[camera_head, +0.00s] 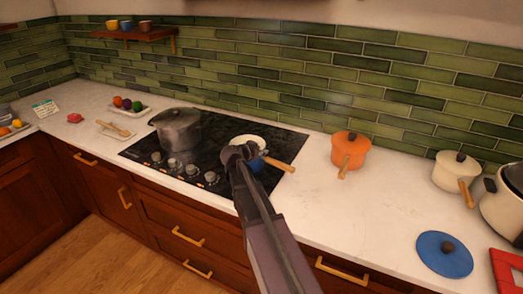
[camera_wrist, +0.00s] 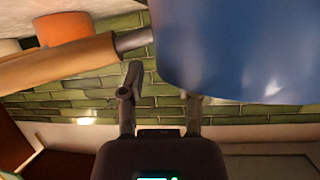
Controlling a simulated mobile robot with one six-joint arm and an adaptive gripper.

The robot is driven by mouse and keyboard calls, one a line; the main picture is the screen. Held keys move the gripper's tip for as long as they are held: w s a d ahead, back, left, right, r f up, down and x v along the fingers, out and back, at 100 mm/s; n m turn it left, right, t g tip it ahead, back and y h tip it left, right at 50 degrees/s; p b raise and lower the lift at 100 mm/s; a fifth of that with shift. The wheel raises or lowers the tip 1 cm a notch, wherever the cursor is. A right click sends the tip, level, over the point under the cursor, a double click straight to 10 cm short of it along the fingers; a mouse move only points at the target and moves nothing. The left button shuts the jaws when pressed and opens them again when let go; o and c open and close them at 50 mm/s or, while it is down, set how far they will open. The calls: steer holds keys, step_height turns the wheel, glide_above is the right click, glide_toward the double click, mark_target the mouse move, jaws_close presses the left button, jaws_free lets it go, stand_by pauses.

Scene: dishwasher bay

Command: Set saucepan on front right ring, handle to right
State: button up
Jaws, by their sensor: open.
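The blue saucepan (camera_head: 258,163) with a pale inside sits on the right part of the black cooktop (camera_head: 215,185). Its wooden handle (camera_head: 279,165) points right. My gripper (camera_head: 240,153) is in front of the pan and hides part of it and the ring beneath, so I cannot tell exactly how it sits on the ring. In the wrist view the blue pan body (camera_wrist: 240,50) and the wooden handle (camera_wrist: 60,60) lie beyond my fingertips (camera_wrist: 160,85). The fingers are open with nothing seen between them.
A grey lidded pot (camera_head: 177,130) stands on the cooktop's left. Control knobs (camera_head: 191,170) line its front. Right on the counter are an orange pot (camera_head: 350,150), a cream pot (camera_head: 455,172) and a blue lid (camera_head: 444,254). Counter between orange pot and lid is clear.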

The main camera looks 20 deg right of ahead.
steer(key=p+v, duration=0.4)
steer(key=v, duration=0.7)
stand_by(0.5)
steer(key=s+a+f+n+g+y, duration=0.1)
steer(key=s+f, duration=0.1)
steer(key=s, duration=0.1)
steer(key=s+a+f+n+g+y, duration=0.1)
steer(key=s+f+n+y, duration=0.1)
steer(key=s+f, duration=0.1)
steer(key=s+a+f+n+g+y, duration=0.1)
steer(key=s+f, duration=0.1)
steer(key=s, duration=0.1)
steer(key=shift+s+a+f+n+g+y, duration=0.2)
steer(key=shift+a+n+g+y, duration=0.1)
steer(key=shift+a+n, duration=0.1)
steer(key=s+a+f+n+g+y, duration=0.3)
steer(key=s+a+n+y, duration=0.3)
steer(key=s+a+n, duration=0.2)
steer(key=s+a, duration=0.1)
steer(key=s, duration=0.1)
steer(key=shift+s+a+f+y, duration=0.4)
